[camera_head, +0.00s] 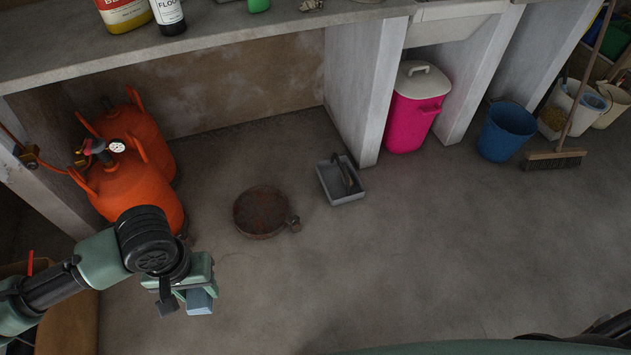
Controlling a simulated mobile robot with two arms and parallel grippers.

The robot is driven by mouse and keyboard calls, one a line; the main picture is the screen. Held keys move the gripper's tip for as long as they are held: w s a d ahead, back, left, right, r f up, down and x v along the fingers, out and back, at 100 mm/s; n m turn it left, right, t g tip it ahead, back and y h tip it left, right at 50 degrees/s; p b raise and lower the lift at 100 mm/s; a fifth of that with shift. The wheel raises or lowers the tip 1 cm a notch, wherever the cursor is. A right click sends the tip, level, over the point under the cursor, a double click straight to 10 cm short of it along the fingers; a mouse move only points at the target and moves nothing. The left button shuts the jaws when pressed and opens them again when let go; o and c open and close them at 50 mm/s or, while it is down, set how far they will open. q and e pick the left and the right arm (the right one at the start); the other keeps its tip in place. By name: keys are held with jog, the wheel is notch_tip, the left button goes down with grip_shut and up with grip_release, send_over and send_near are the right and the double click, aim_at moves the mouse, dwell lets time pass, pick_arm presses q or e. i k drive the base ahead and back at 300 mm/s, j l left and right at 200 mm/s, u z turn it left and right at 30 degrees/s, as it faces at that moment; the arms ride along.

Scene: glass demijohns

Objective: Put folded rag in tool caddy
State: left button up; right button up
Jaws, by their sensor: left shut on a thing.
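My left gripper (184,300) is at the lower left, shut on a small blue-grey piece, the folded rag (200,301). Only part of the rag shows below the gripper, and the rest is hidden by it. The tool caddy (347,199) is a grey open tray with a dark upright handle or tool in its middle. It stands on the concrete floor near the middle of the view, up and to the right of the gripper and well apart from it. My right gripper is not in view.
A round rusty burner (261,212) lies on the floor between my left gripper and the caddy. Orange gas bottles (140,185) stand at left. A pink bin (412,115), blue bucket (506,132) and broom (553,159) stand at the back right.

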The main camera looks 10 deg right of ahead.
aim_at(331, 184)
jog(key=i+l+u, duration=0.35)
jog(key=l, duration=0.25)
jog(key=i+l+u, duration=0.2)
jog(key=l, duration=0.15)
jog(key=l+u, duration=0.15)
jog(key=l, duration=0.2)
jog(key=i+l+u, duration=0.2)
jog(key=l, duration=0.15)
jog(key=k, duration=0.1)
